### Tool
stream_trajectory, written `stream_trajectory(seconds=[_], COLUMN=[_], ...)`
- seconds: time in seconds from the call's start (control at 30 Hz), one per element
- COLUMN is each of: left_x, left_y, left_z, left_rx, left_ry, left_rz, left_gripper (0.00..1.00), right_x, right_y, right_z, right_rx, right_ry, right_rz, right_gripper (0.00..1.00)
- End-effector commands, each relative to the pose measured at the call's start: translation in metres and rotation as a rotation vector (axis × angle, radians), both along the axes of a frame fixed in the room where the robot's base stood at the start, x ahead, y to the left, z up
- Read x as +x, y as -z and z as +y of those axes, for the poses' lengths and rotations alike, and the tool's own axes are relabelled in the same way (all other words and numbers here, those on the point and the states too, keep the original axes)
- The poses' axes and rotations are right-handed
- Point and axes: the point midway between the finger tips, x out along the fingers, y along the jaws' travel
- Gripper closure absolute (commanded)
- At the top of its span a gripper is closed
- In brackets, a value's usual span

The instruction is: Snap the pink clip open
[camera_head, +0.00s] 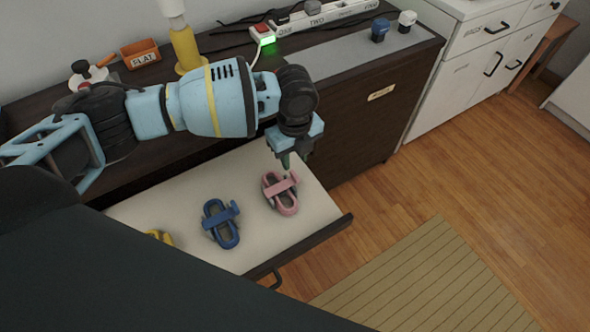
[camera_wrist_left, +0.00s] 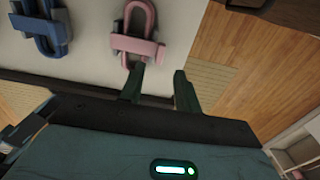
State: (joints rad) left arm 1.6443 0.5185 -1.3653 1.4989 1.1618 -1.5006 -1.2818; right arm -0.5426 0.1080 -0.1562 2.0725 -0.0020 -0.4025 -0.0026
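The pink clip (camera_head: 281,190) lies in an open drawer, at the drawer's right end. It is a rounded pink loop with a flat bar across it. It also shows at the top of the left wrist view (camera_wrist_left: 135,45). My left gripper (camera_head: 287,163) is just above and behind the pink clip. In the left wrist view its two green fingers (camera_wrist_left: 158,80) are spread with nothing between them. The left finger's tip overlaps the bar's lower edge in that view; I cannot tell whether they touch. My right gripper is not in view.
The drawer (camera_head: 262,252) also holds a blue clip (camera_head: 221,224) and a yellow clip (camera_head: 160,237), partly hidden. The dark cabinet top carries an orange box (camera_head: 140,54), a yellow bottle (camera_head: 186,50) and a power strip (camera_head: 318,17). A striped rug (camera_head: 430,285) lies on the floor.

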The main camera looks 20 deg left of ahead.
Motion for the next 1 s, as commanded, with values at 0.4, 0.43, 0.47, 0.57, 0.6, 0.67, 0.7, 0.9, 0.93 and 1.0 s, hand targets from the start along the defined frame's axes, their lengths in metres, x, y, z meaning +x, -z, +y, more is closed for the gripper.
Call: stream_trajectory(seconds=[0.4,0.43,0.47,0.57,0.6,0.67,0.7,0.9,0.93,1.0], left_x=[-0.001,-0.001,-0.001,0.000,0.000,0.000,0.000,0.000,0.000,0.000], left_y=[0.057,0.058,0.060,0.062,0.062,0.062,0.062,0.062,0.062,0.062], left_z=[0.000,0.000,0.000,0.000,0.000,0.000,0.000,0.000,0.000,0.000], left_rx=[0.000,0.000,0.000,0.000,-0.001,-0.001,-0.001,0.000,0.000,0.000], left_ry=[-0.001,0.000,0.000,0.000,0.000,0.000,0.000,-0.001,-0.001,-0.001], left_rz=[0.001,0.001,0.001,0.000,-0.001,-0.001,-0.001,0.000,0.000,0.000], left_gripper=[0.67,0.67,0.67,0.67,0.67,0.67,0.67,0.83,0.87,0.96], right_x=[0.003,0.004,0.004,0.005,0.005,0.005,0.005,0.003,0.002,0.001], right_y=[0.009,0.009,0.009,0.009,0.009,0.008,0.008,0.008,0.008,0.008], right_z=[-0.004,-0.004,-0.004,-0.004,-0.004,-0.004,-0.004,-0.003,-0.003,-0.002], right_rx=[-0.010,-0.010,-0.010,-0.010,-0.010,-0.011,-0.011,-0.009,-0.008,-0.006], right_ry=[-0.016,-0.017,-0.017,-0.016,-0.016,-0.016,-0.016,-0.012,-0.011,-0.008], right_rz=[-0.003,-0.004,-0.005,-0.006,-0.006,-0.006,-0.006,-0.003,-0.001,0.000], right_gripper=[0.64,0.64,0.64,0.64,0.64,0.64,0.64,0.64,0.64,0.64])
